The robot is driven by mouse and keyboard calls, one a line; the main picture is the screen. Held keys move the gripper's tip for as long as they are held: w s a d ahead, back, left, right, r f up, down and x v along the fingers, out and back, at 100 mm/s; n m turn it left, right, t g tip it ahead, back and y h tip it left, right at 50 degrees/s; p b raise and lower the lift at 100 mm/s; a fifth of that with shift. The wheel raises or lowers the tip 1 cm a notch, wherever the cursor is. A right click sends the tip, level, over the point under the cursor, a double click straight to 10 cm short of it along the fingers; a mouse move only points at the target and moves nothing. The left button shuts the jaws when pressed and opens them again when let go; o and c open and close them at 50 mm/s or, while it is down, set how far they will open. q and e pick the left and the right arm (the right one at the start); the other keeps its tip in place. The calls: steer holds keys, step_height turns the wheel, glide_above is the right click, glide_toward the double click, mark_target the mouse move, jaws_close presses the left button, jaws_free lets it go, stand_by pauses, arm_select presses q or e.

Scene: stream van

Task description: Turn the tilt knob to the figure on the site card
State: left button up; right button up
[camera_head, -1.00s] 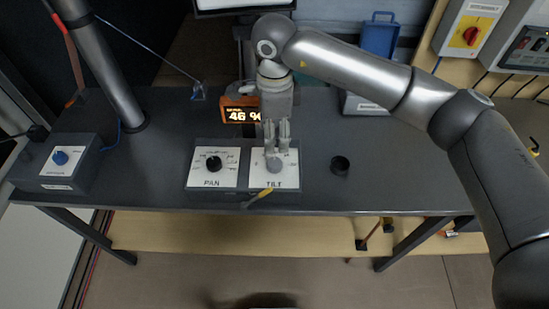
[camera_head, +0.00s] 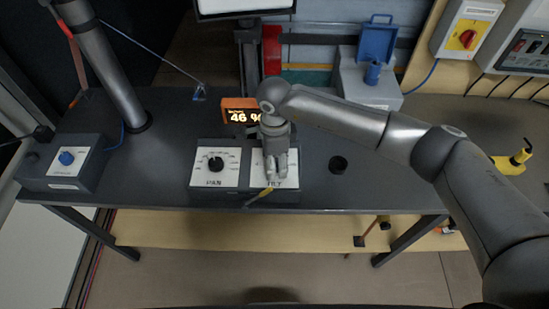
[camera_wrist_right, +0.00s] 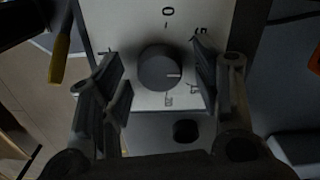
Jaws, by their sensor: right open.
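The tilt knob (camera_wrist_right: 160,68), round and dark grey with a pale pointer line, sits on the white TILT plate (camera_wrist_right: 140,25). In the wrist view its line points right, and a 0 shows at the plate's top. My right gripper (camera_wrist_right: 160,80) is open, with one finger on each side of the knob and a gap visible at both. In the head view this gripper (camera_head: 276,172) is low over the TILT plate and hides the knob. No site card can be made out. My left gripper is out of view.
The PAN knob (camera_head: 215,164) is just left of the TILT plate. An orange display (camera_head: 240,112) reading 46 stands behind. A yellow-handled tool (camera_head: 260,196) lies at the panel's front edge. A black cup-like piece (camera_head: 338,164) stands to the right.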

steer(key=shift+c, duration=0.3)
steer(key=c, duration=1)
